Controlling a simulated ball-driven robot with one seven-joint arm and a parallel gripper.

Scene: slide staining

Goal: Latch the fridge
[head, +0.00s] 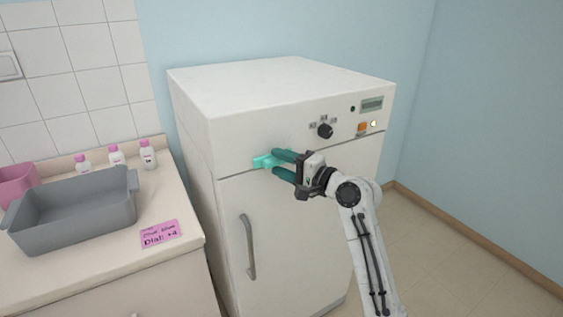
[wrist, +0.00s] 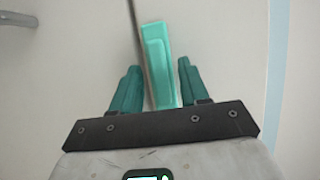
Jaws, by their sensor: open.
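The white fridge (head: 295,235) stands against the blue wall, and its door looks closed against the upper panel. A turquoise latch (head: 264,161) sits at the seam above the door. In the wrist view the latch (wrist: 157,65) lies nearly along the dark seam, mostly on one side of it. My gripper (head: 274,162) is open at the latch, with one dark teal finger on each side. The wrist view shows a gap between each finger and the latch. The latch's near end is partly hidden by the gripper body.
The door handle (head: 248,247) is below the latch. A dial (head: 325,130) and an orange switch (head: 362,128) are on the upper panel. Left is a counter with a grey basin (head: 75,210), several bottles and a pink note (head: 159,234). The floor at right is clear.

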